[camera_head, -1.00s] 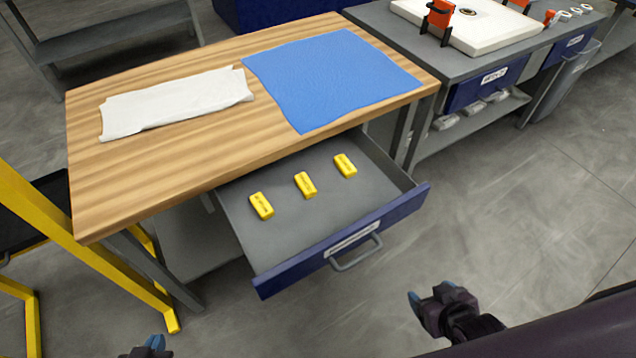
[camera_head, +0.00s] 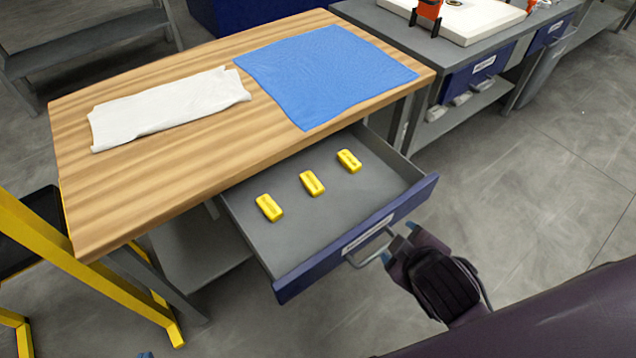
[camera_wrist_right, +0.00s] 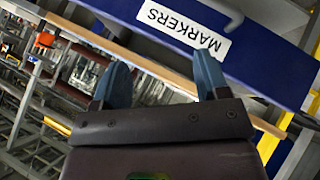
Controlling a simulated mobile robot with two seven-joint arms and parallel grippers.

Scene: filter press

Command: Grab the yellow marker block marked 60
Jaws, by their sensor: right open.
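Three yellow marker blocks lie apart in a row on the floor of an open drawer: a left one (camera_head: 269,208), a middle one (camera_head: 312,183) and a right one (camera_head: 349,161). Their numbers are too small to read. The drawer (camera_head: 345,250) has a blue front with a metal handle (camera_head: 371,250). My right gripper (camera_head: 400,240) is open beside the handle, outside the drawer front; I cannot tell whether it touches. In the right wrist view its blue fingertips (camera_wrist_right: 162,85) are apart, with the MARKERS label (camera_wrist_right: 184,29) beyond. Only a tip of my left gripper (camera_head: 146,355) shows.
The wooden table (camera_head: 200,165) above the drawer carries a white cloth (camera_head: 165,108) and a blue cloth (camera_head: 322,75). A yellow frame (camera_head: 90,275) stands at the left. A grey bench (camera_head: 440,50) stands at the back right. The floor right of the drawer is clear.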

